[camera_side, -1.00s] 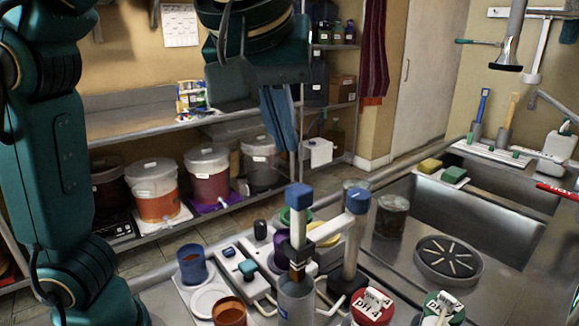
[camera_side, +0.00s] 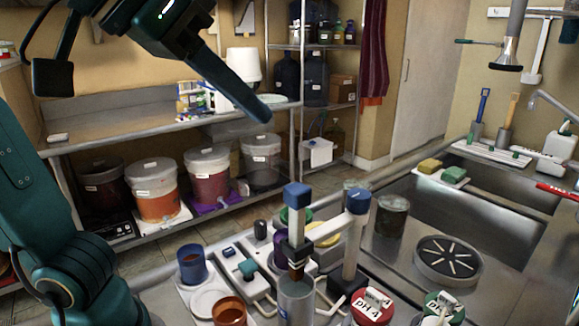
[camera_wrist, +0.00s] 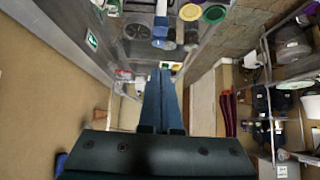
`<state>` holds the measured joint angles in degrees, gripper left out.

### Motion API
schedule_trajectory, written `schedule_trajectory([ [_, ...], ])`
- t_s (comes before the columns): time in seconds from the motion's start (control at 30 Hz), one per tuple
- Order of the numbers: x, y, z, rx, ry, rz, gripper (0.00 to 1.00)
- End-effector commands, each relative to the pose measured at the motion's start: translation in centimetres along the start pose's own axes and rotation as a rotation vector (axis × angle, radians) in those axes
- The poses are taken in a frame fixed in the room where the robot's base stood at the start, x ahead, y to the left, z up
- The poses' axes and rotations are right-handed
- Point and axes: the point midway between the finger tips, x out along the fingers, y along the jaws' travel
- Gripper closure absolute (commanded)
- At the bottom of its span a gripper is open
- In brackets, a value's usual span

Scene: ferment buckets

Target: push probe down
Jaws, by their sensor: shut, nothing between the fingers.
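In the wrist view the shut fingers (camera_wrist: 161,74) point toward the bench, where small blue caps show beyond the tips.
A blue cup (camera_side: 192,264), a brown cup (camera_side: 229,310) and red (camera_side: 372,305) and green (camera_side: 443,306) pH containers stand around the probe. A sink (camera_side: 460,225) lies to the right. Several ferment buckets (camera_side: 208,178) stand on the low shelf behind. The air above the probe is clear.

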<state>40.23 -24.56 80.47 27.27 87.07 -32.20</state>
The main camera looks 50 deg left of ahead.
Motion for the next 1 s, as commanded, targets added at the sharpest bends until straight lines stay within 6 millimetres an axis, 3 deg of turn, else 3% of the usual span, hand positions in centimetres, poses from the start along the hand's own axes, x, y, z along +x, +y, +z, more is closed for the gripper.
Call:
schedule_trajectory([
  [0.43,7.0,-0.2,0.2,-0.007,-0.007,-0.005,1.0],
  [0.7,8.7,0.0,2.2,-0.002,-0.003,0.0,1.0],
  [1.0,9.3,0.0,2.9,-0.003,0.0,0.001,1.0],
])
